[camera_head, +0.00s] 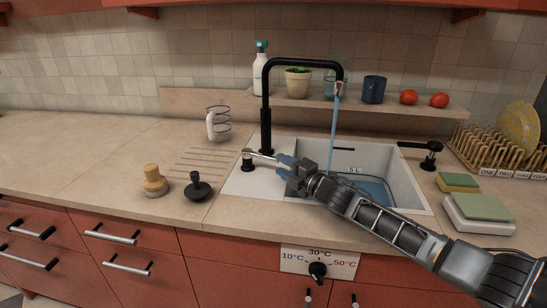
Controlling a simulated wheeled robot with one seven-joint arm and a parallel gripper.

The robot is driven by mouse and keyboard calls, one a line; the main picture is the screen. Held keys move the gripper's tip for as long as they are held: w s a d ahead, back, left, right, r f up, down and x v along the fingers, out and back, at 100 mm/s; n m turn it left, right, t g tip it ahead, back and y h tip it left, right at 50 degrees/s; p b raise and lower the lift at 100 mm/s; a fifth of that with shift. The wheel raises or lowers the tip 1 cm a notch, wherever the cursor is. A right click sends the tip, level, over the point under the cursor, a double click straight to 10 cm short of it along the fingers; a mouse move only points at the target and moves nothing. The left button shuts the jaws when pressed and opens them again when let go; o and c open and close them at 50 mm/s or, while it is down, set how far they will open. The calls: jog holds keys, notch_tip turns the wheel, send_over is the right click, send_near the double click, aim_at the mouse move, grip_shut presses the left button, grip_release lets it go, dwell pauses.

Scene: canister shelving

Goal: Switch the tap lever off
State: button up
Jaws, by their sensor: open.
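A black arched tap (265,112) stands behind the sink (408,192), and a stream of water (333,122) runs from its spout into the basin. Left of the sink is a short dark post with a pale metal lever (262,155) that points right, towards my gripper. My gripper (280,165) is open, with its bluish fingers at the lever's right end. I cannot tell whether they touch it. A second, black lever (418,147) stands on a post right of the sink. My gripper and forearm hide part of the sink's front.
A black stopper (198,188) and a wooden-knobbed brush (154,181) stand on the counter at left. Sponges (478,207) and a plate rack (497,152) are at right. A shelf behind holds a bottle, plant, mug (374,90) and tomatoes. The far left counter is clear.

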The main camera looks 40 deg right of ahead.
aim_at(274, 161)
jog(key=shift+w+a+b, duration=0.2)
jog(key=shift+w+b, duration=0.1)
jog(key=shift+w, duration=3.05)
grip_shut()
